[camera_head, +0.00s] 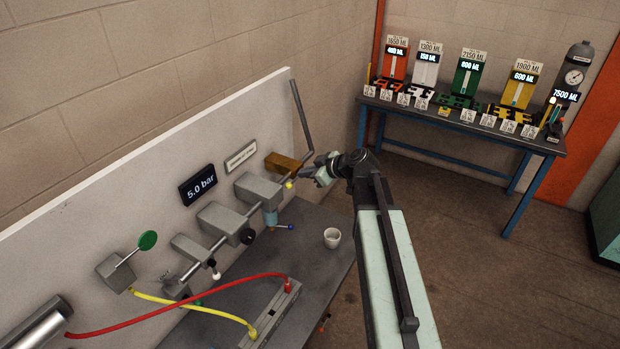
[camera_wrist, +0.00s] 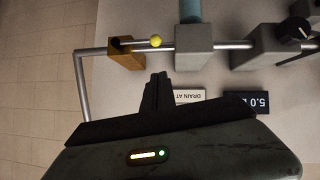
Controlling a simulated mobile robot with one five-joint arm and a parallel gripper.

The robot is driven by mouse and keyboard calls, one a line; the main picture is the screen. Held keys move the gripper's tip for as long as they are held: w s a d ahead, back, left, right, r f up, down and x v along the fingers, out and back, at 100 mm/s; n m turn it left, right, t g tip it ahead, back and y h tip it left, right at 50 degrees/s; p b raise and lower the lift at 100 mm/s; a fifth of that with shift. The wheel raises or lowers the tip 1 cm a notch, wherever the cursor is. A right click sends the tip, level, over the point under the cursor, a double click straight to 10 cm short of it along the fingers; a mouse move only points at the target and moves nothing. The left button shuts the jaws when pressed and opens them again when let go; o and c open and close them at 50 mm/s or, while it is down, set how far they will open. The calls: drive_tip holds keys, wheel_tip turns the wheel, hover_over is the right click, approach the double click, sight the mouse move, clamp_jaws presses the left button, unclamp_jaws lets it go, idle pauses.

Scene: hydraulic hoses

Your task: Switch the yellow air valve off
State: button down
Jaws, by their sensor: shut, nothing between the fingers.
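A brass-coloured valve block (camera_head: 284,163) sits on the pipe at the far end of the white panel. The block also shows in the wrist view (camera_wrist: 124,52). A small yellow ball knob (camera_head: 289,186) is beside the block, close along the pipe; it also shows in the wrist view (camera_wrist: 155,41). My gripper (camera_head: 314,175) is just right of the knob in the head view. In the wrist view its dark fingers (camera_wrist: 157,76) are together and empty, apart from the knob.
Grey blocks (camera_head: 258,189) line the pipe beside the valve, with a 5.0 bar display (camera_head: 197,186) on the panel. A blue-tipped lever (camera_head: 290,227) and white cup (camera_head: 332,238) are below. Red (camera_head: 180,308) and yellow hoses (camera_head: 190,305) lie in front. A table (camera_head: 460,125) stands behind.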

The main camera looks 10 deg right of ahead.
sight(295, 180)
drive_tip(key=w+a+f+b, duration=0.3)
drive_tip(key=w+f+b, duration=0.2)
drive_tip(key=f+b, duration=0.1)
drive_tip(key=shift+f, duration=0.65)
